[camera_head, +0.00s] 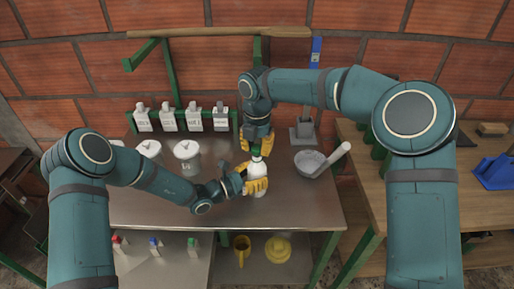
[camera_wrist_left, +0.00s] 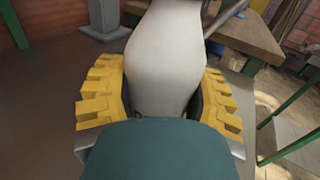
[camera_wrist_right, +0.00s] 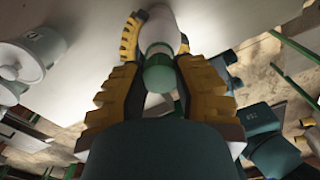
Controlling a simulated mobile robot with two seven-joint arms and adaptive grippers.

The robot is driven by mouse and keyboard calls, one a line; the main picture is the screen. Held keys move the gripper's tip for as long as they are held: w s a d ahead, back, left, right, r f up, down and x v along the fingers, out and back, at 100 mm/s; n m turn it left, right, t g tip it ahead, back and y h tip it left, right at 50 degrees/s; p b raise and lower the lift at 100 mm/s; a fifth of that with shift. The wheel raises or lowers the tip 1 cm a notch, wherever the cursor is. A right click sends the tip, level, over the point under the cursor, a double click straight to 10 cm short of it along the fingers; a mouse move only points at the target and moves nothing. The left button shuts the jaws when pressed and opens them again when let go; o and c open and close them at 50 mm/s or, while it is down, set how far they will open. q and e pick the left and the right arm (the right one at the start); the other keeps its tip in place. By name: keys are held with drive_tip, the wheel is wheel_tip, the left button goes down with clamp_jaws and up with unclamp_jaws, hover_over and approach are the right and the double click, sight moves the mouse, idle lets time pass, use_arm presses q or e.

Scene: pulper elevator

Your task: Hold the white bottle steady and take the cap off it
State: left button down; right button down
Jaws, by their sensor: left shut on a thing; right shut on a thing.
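The white bottle (camera_head: 259,168) stands upright above the steel table, near its middle. My left gripper (camera_head: 256,184) is shut around the bottle's body from the side. The bottle's white body fills the space between the yellow fingers in the left wrist view (camera_wrist_left: 165,60). The green cap (camera_wrist_right: 158,76) lies in line with the bottle's neck at its top. My right gripper (camera_wrist_right: 157,72) comes from above and is shut on the cap, its yellow fingers on either side. The frames do not show clearly whether the cap is still seated on the neck.
Several white bottles (camera_head: 168,118) stand in a row at the back left. A grey mortar (camera_head: 309,162) with a white pestle (camera_head: 332,159) stands to the right. The table's front right is clear.

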sight(257, 147)
drive_tip(key=shift+r, duration=2)
use_arm(q)
drive_tip(key=shift+c, duration=0.7)
unclamp_jaws()
